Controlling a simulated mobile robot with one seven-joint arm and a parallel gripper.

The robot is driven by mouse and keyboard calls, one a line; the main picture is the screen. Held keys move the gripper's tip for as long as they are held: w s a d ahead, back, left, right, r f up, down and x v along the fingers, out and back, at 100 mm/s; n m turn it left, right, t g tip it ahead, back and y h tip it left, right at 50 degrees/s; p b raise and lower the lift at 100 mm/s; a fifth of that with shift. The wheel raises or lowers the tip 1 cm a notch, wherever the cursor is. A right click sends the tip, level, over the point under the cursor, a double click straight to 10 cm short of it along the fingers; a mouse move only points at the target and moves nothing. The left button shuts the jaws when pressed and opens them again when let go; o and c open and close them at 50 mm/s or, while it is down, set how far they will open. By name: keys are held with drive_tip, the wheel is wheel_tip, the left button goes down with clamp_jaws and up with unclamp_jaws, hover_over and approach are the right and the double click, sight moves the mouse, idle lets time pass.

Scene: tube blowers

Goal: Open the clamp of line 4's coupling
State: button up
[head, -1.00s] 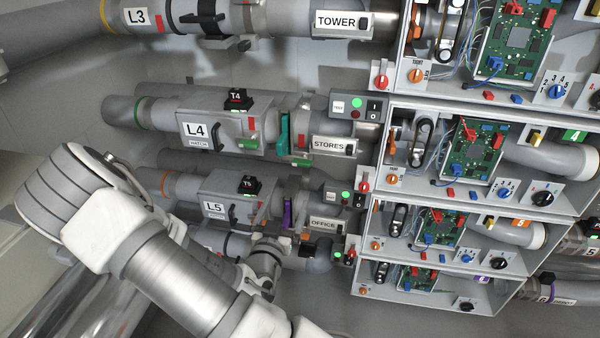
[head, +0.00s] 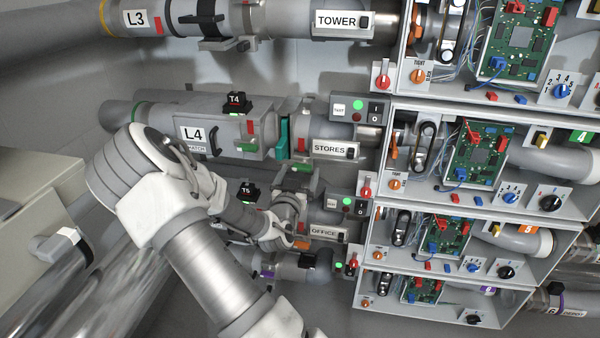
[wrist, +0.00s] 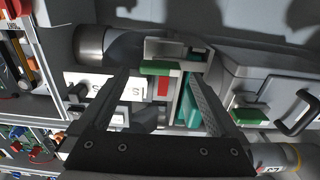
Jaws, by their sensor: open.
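Line 4's pipe carries the L4 hatch (head: 192,134) and, to its right, a coupling with a teal band (head: 283,138) before the STORES label (head: 330,148). In the wrist view the coupling's grey clamp has a green handle (wrist: 160,68), with the teal band (wrist: 190,105) beside it. My gripper (head: 296,178) is just below this coupling in the head view. In the wrist view my gripper (wrist: 163,77) is open, its fingers either side of the green handle in the picture. Whether they touch it I cannot tell. The clamp looks shut.
The hatch's own green handle (wrist: 247,113) is close by on the right in the wrist view. Line 5's OFFICE label (head: 323,233) is below my gripper. Cabinets with circuit boards (head: 475,155) stand at the right. A switch box (head: 358,109) is above STORES.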

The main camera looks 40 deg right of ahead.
drive_tip(key=shift+w+d, duration=0.35)
drive_tip(key=shift+d, duration=0.05)
clamp_jaws()
idle(0.4)
